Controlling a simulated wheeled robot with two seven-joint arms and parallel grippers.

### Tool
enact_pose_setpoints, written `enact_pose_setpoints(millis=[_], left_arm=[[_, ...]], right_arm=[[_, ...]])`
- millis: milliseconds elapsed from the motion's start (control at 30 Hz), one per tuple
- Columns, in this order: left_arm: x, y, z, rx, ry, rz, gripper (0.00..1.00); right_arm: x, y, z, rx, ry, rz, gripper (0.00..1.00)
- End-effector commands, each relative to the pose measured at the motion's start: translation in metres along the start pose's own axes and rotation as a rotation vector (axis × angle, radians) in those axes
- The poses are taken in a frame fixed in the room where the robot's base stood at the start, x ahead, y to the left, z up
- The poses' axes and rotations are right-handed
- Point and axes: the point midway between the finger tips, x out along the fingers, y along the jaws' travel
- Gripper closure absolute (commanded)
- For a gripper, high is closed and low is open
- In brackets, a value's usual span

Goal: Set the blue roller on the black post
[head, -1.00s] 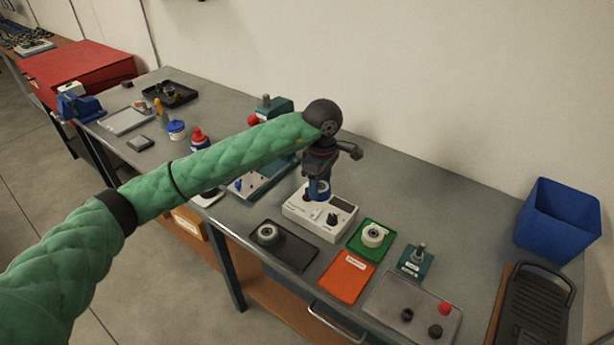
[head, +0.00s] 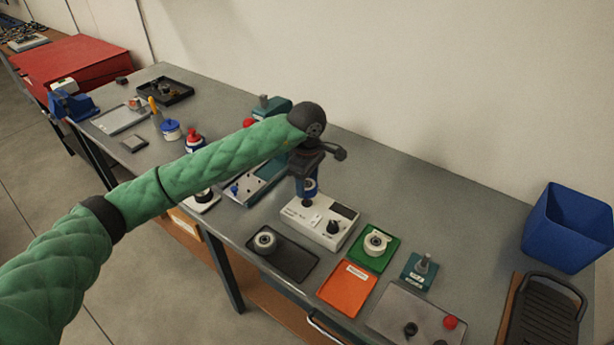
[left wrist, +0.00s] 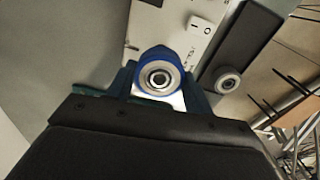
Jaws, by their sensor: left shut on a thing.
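The blue roller (head: 310,186) is held in my left gripper (head: 307,176), which is shut on it above the white instrument box. In the left wrist view the roller (left wrist: 158,79) shows end-on between the fingers, with a blue rim and a metal bearing centre. A dark, post-like piece (head: 307,203) shows at the box's upper left, just below the roller. I cannot tell whether it is the black post or whether the roller touches it. My right gripper is not in view.
The white box (head: 300,214) has a black knob. Nearby are a black tray (head: 290,262) with a grey roller, a green tray (head: 388,252) with a pale roller, an orange mat (head: 346,288), a teal base with a metal post (head: 422,264), and a blue bin (head: 568,225).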

Motion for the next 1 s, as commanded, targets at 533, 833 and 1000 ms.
enact_pose_setpoints(millis=[533, 833, 1000], left_arm=[[0.032, 0.0, 0.0, 0.0, 0.001, 0.001, 0.74], [0.032, 0.0, 0.0, 0.0, 0.001, 0.001, 0.74], [0.032, 0.0, 0.0, 0.0, 0.001, 0.0, 0.74]], right_arm=[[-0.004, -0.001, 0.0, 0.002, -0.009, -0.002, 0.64], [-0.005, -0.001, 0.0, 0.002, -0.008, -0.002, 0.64], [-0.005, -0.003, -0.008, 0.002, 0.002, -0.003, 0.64]])
